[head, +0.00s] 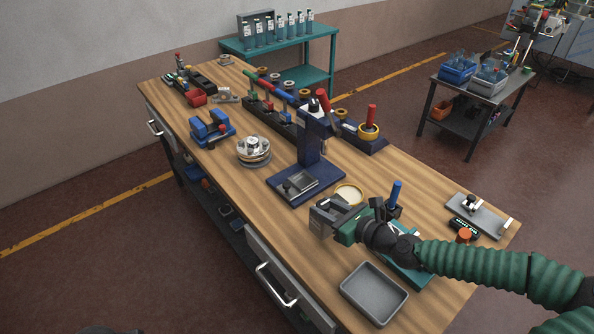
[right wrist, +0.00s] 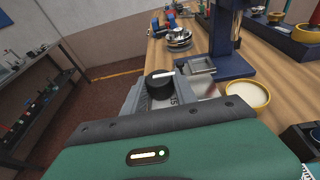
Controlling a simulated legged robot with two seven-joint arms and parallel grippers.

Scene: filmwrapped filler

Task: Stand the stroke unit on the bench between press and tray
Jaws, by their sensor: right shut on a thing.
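My right gripper (head: 325,215) is over the bench (head: 222,165), in front of the press, shut on a dark round piece (right wrist: 159,84) with a pale mark. I take this piece for the stroke unit; its lower part is hidden by the jaws in the right wrist view, and the gripper hides it in the head view. The blue press (head: 312,150) stands behind the gripper, with a small grey square dish on its base. The empty grey tray (head: 374,293) lies nearer the front, below my right wrist. My left gripper is not in view.
A yellow-rimmed round dish (head: 349,194) sits just behind my gripper. A blue-handled tool (head: 395,196) on a teal base is close to my wrist. A stacked metal disc unit (head: 253,151) stands left of the press. Bare wood shows between press base and tray.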

